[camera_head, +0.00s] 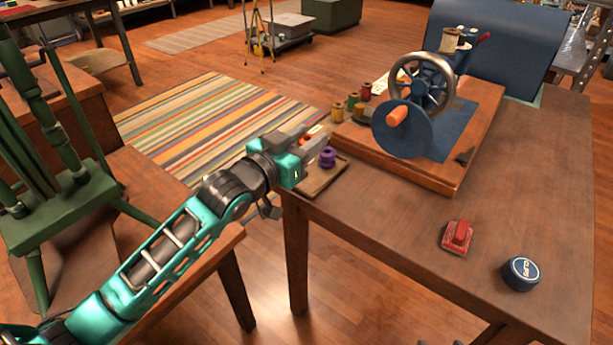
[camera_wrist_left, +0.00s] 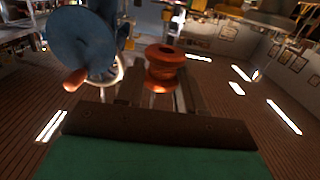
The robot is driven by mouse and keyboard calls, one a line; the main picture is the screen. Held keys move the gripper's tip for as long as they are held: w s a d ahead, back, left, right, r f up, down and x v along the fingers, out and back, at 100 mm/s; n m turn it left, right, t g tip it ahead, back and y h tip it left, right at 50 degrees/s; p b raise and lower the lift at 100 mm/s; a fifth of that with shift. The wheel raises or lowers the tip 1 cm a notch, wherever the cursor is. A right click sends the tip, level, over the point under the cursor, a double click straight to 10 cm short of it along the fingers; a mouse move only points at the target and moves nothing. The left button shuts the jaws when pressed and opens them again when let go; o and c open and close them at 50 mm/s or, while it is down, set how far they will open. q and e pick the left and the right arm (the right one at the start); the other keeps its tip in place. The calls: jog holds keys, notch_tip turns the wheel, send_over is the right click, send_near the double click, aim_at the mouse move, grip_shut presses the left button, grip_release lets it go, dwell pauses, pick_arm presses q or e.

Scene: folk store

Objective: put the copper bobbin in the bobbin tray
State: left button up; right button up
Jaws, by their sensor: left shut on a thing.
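My left gripper (camera_head: 312,136) is shut on the copper bobbin (camera_wrist_left: 165,68), which stands between its two fingers in the left wrist view. In the head view only a small orange part of the bobbin (camera_head: 305,141) shows beside the fingers. The bobbin tray (camera_head: 322,181) is a shallow brown tray at the table's left corner, partly hidden by my gripper. A purple bobbin (camera_head: 327,157) stands in it. The gripper is above the tray's back left part; its exact height is unclear. Dark slivers at the bottom edge may be my right gripper.
A hand-cranked machine with a blue disc (camera_head: 402,129) stands on a wooden base (camera_head: 440,172) right of the tray. Several coloured spools (camera_head: 353,100) stand at its left. A red block (camera_head: 457,237) and blue tin (camera_head: 521,273) lie near the front. The table's front left is clear.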

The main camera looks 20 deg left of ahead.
pick_arm(q)
notch_tip(320, 180, down, 7)
jog(key=shift+b, duration=1.05)
jog(key=shift+r, duration=0.1)
pick_arm(e)
jog(key=shift+w+a+f, duration=0.25)
jog(key=shift+a+f, duration=0.05)
jog(key=shift+f, duration=0.1)
